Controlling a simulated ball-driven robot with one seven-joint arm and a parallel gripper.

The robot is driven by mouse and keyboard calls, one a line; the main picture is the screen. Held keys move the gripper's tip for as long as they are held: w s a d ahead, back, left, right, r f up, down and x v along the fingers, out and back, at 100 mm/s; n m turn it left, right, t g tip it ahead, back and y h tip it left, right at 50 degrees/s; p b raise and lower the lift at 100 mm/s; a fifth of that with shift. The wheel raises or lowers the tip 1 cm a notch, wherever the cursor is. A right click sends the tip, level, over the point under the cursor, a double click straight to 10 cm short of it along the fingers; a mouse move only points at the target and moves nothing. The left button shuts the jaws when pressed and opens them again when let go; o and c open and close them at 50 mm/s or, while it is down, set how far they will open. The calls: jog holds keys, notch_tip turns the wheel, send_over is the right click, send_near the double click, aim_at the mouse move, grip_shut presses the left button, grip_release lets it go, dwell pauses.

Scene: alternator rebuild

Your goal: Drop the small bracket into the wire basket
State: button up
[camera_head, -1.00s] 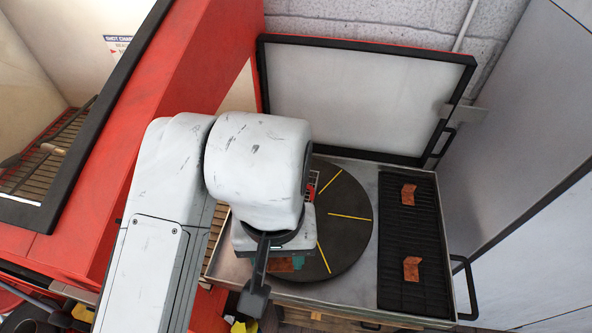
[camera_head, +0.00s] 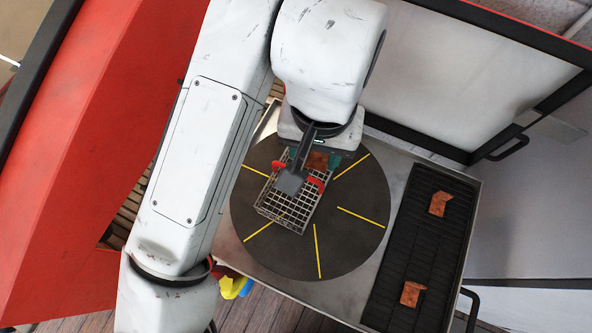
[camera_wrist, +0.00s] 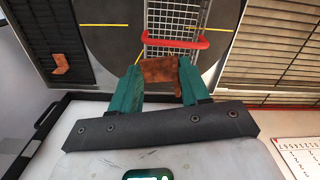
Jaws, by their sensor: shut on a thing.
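My gripper (camera_wrist: 160,78) is shut on a rust-brown small bracket (camera_wrist: 160,70), held between its two teal fingers. The bracket also shows in the head view (camera_head: 318,160), partly behind my wrist. The wire basket (camera_head: 283,212) is a silver mesh box with red handles, standing on the dark turntable (camera_head: 350,238). In the wrist view, the basket (camera_wrist: 172,18) lies just beyond the bracket, with a red handle bar close to the bracket's far edge. The bracket is at the basket's far end in the head view. Its height over the basket is unclear.
Two more rusty brackets (camera_head: 438,203) lie on the black ribbed mat (camera_head: 392,268) at the right. A raised lid (camera_head: 440,75) stands behind the metal tray. A red cabinet (camera_head: 95,150) is at the left. The turntable's front and right are clear.

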aim_at(314, 161)
jog(key=shift+f+b, duration=1.7)
jog(key=shift+f, duration=0.65)
jog(key=o, duration=1.3)
jog(key=shift+c, duration=0.2)
jog(key=shift+r, duration=0.2)
notch_tip(314, 161, up, 10)
jog(key=shift+r, duration=0.25)
jog(key=shift+s, duration=0.1)
